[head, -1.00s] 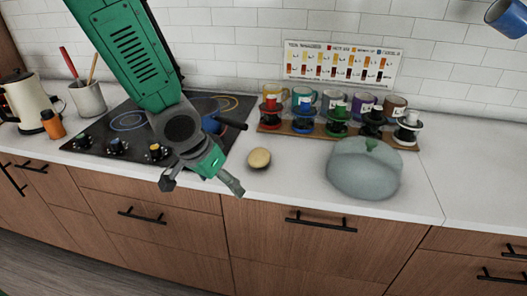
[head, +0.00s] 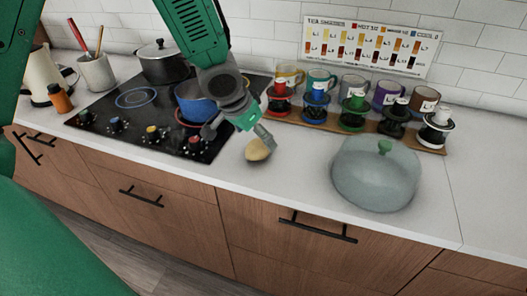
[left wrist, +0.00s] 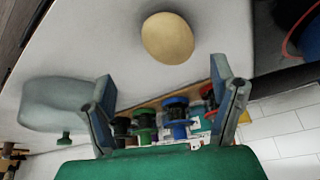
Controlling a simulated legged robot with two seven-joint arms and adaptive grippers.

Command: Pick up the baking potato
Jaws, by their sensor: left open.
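The baking potato (head: 258,149) is a tan oval lying on the white counter, just right of the cooktop. It also shows in the left wrist view (left wrist: 167,38), beyond the fingertips and apart from them. My left gripper (head: 238,138) is open and empty, above and beside the potato; one finger overlaps the potato's upper edge in the head view. In the left wrist view both fingers (left wrist: 165,90) are spread wide with nothing between them at the tips. My right gripper is not in view.
A glass dome with a green knob (head: 375,175) stands right of the potato. A wooden rack (head: 345,128) with several mugs and drippers is behind. The cooktop (head: 130,118) with a blue pot (head: 194,102) is left. The counter in front of the potato is clear.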

